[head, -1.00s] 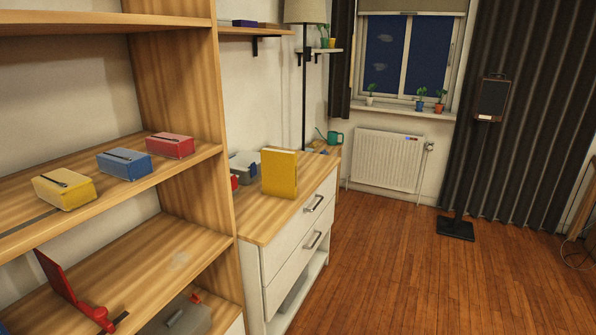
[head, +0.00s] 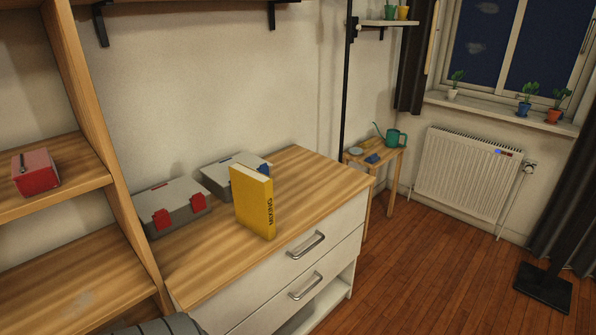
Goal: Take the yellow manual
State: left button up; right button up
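The yellow manual (head: 254,202) stands upright on the wooden top of the white dresser (head: 213,251), near its front edge. Its spine faces right and carries dark lettering that seems to read "MIXING". Neither gripper shows in the head view. A dark grey rounded shape at the bottom edge, left of centre, is only partly in frame.
Two grey cases stand behind the manual, one with red latches (head: 176,207) and one with blue latches (head: 228,172). A shelf unit with a red box (head: 36,172) is at left. A small table with a teal watering can (head: 396,138) stands beyond.

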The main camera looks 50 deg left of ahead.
aim_at(252, 192)
jog(key=i, duration=0.95)
jog(key=u, duration=2.8)
